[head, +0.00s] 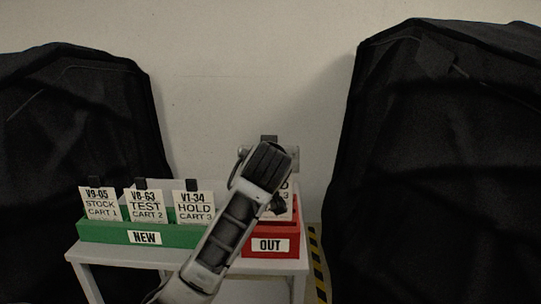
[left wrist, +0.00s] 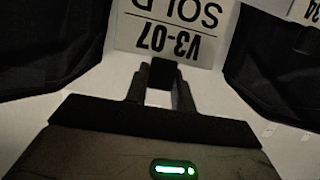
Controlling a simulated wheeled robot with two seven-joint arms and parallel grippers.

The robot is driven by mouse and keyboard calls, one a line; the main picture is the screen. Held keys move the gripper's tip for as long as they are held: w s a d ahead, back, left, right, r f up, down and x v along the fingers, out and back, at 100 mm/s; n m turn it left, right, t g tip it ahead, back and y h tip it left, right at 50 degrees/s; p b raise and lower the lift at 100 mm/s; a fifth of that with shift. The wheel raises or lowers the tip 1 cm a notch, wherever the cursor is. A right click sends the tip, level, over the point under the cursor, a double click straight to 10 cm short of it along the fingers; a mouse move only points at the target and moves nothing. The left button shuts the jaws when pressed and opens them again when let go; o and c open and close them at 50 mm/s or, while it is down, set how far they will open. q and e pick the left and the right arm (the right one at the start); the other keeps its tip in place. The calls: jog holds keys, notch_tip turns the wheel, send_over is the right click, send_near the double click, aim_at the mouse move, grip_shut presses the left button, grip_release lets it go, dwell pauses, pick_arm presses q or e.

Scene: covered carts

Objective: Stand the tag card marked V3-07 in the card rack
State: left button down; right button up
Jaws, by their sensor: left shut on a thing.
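My left gripper (left wrist: 160,88) is shut on the dark tab at the top of a white tag card (left wrist: 165,40). The card reads V3-07 and SOLD, upside down in the left wrist view. In the head view my left arm hides most of the gripper. A white card edge with a letter D (head: 286,187) shows behind the arm, above the red tray marked OUT (head: 284,245). It is probably the same card. I cannot tell whether its lower edge is inside the tray. My right gripper is not in view.
A green tray marked NEW (head: 110,232) stands left of the red tray, holding cards V9-05 (head: 100,203), V8-63 (head: 145,206) and V1-34 (head: 194,207). Both trays sit on a pale table (head: 90,255). Black covered carts stand left (head: 70,150) and right (head: 430,170).

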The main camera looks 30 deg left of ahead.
pick_arm(q)
jog(key=shift+f, duration=0.45)
jog(key=shift+f+b, duration=0.8)
jog(key=shift+f, duration=0.35)
notch_tip(320, 180, down, 2)
jog(key=shift+f+b, duration=0.15)
jog(key=shift+b, duration=0.5)
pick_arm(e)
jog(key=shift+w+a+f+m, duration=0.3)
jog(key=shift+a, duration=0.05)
pick_arm(q)
jog(key=shift+f, duration=0.45)
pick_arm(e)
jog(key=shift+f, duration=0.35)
pick_arm(q)
jog(key=shift+f+b, duration=0.6)
jog(key=shift+f, duration=0.1)
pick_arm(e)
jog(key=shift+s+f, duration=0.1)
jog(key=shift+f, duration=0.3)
